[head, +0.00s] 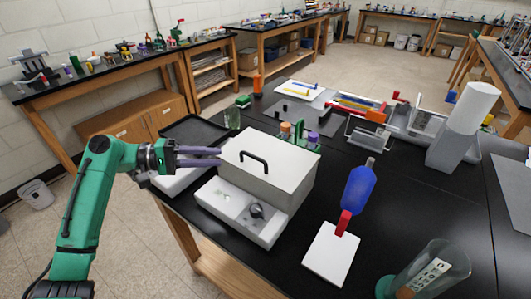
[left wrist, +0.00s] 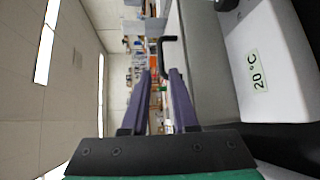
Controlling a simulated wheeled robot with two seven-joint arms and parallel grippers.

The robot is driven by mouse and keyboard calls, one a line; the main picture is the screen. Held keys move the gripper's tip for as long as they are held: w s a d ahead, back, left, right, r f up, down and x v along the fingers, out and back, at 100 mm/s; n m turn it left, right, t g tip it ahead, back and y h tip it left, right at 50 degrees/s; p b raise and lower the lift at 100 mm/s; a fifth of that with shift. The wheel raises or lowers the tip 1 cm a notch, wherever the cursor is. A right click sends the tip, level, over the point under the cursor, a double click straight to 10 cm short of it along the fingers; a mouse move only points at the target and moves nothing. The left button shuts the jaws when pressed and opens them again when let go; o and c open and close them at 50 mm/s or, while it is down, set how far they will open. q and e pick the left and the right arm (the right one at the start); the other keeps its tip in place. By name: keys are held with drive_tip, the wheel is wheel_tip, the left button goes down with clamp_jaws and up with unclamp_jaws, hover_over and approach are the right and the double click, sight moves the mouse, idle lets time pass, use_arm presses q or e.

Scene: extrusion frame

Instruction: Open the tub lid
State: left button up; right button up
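The tub (head: 280,193) is a grey box on a white base with a dark round knob (head: 257,210). Its pale flat lid (head: 280,148) lies closed on top and carries a black bar handle (head: 254,161). My left gripper (head: 220,156) reaches in from the left with its fingers beside the lid's left edge, short of the handle. In the left wrist view the two purple fingers (left wrist: 160,73) are apart with nothing held between them. The black handle (left wrist: 163,48) shows beyond their tips, and the white base (left wrist: 270,60) bears a "20 °C" label. My right gripper is not seen.
A dark tray (head: 195,130) and a glass beaker (head: 232,118) stand behind the gripper. A rack with coloured caps (head: 300,137) is close behind the tub.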

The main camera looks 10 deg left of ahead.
sight(253, 156)
use_arm(q)
drive_tip(key=p+x, duration=0.2)
drive_tip(key=x, duration=0.4)
drive_tip(key=shift+w+r, duration=0.1)
drive_tip(key=shift+w, duration=0.15)
drive_tip(key=p+x, duration=0.1)
drive_tip(key=x, duration=0.4)
drive_tip(key=shift+s+d, duration=0.1)
drive_tip(key=shift+s+a+f, duration=0.15)
drive_tip(key=shift+a+f, duration=0.1)
drive_tip(key=shift+a, duration=0.05)
clamp_jaws()
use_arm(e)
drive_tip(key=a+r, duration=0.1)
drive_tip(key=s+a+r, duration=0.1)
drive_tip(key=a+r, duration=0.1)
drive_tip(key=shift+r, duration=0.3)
use_arm(q)
drive_tip(key=shift+d+f, duration=0.1)
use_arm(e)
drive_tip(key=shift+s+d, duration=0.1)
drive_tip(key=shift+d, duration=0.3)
